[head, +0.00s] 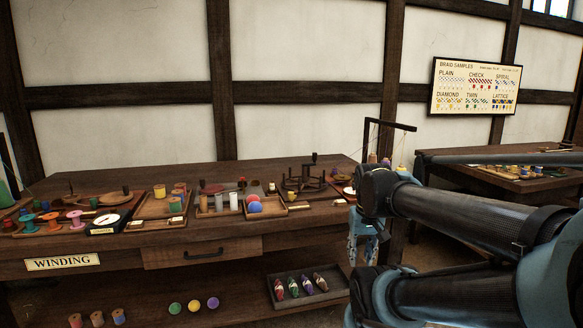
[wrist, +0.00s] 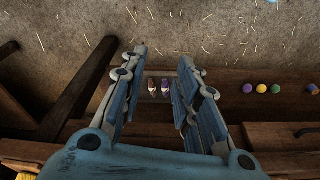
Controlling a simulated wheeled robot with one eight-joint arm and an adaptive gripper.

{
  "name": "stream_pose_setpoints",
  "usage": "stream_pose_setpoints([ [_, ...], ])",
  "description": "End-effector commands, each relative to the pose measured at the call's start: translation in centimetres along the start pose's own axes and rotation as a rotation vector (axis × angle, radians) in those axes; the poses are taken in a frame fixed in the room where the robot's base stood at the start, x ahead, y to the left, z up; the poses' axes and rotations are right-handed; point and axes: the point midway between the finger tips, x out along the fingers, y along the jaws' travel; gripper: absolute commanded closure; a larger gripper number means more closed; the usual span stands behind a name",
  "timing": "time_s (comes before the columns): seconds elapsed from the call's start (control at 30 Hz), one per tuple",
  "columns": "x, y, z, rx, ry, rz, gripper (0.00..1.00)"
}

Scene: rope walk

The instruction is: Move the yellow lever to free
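No yellow lever can be made out for sure in either view. Small yellow and orange items (head: 386,161) show by a dark upright frame at the right end of the bench, partly hidden by my arm; I cannot tell what they are. My gripper (wrist: 164,57) is open and empty in the wrist view, its two fingers well apart. In the head view it (head: 362,255) hangs down just past the right end of the bench, partly covered by my arm.
The winding bench (head: 205,238) holds spools, trays and a dial. On its lower shelf is a tray of shuttles (head: 306,288), with colored balls (head: 193,306) beside it. A second bench (head: 500,160) stands at the right. A braid samples board (head: 475,87) hangs on the wall.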

Motion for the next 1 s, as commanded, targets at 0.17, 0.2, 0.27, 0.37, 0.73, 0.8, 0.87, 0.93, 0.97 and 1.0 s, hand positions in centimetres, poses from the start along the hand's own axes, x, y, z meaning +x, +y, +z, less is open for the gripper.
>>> stream_pose_setpoints([
  [0.17, -3.8, -1.5, -4.8, -0.051, -0.024, -0.010, 0.71],
  [0.2, -4.5, -1.8, -5.9, -0.061, -0.030, -0.012, 0.71],
  [0.27, -5.6, -2.4, -7.6, -0.076, -0.039, -0.014, 0.71],
  [0.37, -7.2, -3.5, -10.4, -0.101, -0.054, -0.018, 0.71],
  [0.73, -11.2, -9.1, -20.9, -0.194, -0.108, -0.029, 0.71],
  [0.8, -11.7, -10.5, -22.9, -0.212, -0.118, -0.030, 0.71],
  [0.87, -11.9, -11.7, -24.5, -0.226, -0.126, -0.031, 0.71],
  [0.93, -12.2, -13.1, -26.4, -0.243, -0.137, -0.032, 0.71],
  [0.97, -12.3, -13.8, -27.1, -0.250, -0.141, -0.032, 0.71],
  [1.0, -12.3, -14.6, -28.1, -0.260, -0.146, -0.032, 0.71],
])
